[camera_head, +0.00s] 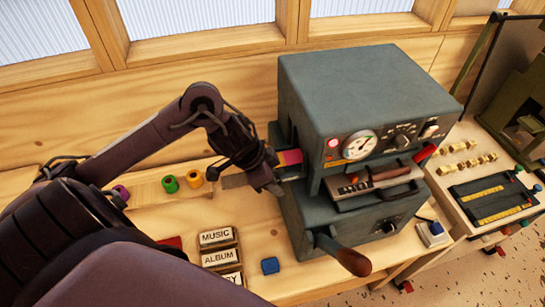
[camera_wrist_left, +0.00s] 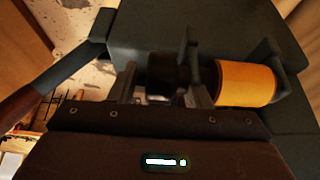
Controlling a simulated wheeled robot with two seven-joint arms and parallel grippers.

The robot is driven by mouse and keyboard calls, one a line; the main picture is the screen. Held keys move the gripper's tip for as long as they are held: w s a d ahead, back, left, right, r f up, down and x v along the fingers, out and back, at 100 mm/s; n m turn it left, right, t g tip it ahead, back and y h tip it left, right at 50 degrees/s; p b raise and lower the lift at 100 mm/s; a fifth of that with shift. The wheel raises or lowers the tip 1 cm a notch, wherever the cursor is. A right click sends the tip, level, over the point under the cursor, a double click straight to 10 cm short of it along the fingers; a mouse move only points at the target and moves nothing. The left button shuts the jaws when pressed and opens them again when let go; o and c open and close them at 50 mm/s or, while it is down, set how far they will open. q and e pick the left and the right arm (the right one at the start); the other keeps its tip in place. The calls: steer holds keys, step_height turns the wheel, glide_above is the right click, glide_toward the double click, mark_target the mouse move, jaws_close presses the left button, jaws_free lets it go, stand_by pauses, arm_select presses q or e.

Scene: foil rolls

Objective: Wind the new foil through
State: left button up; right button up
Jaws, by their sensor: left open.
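The grey foil machine (camera_head: 350,85) stands on the bench with a lit red lamp, a round gauge and knobs on its front. At its left side a strip of magenta and orange (camera_head: 290,157) shows beside my left gripper (camera_head: 265,182). In the left wrist view an orange foil roll (camera_wrist_left: 246,82) sits in a dark bracket on the machine. My left gripper (camera_wrist_left: 163,88) is open beside that bracket, with a dark round part between or just behind its fingers. I cannot tell whether they touch it. My right gripper is out of view.
Green (camera_head: 170,184) and orange (camera_head: 195,178) rolls stand on a wooden ledge, with a magenta roll (camera_head: 121,192) nearer my arm. Word plates (camera_head: 216,237) and a blue block (camera_head: 270,265) lie in front. A wooden-handled lever (camera_head: 343,255) sticks out from the machine's lower front.

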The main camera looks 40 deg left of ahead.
arm_select(q)
steer(key=b+v, duration=0.1)
steer(key=v, duration=0.7)
steer(key=shift+d+f, duration=0.1)
stand_by(0.5)
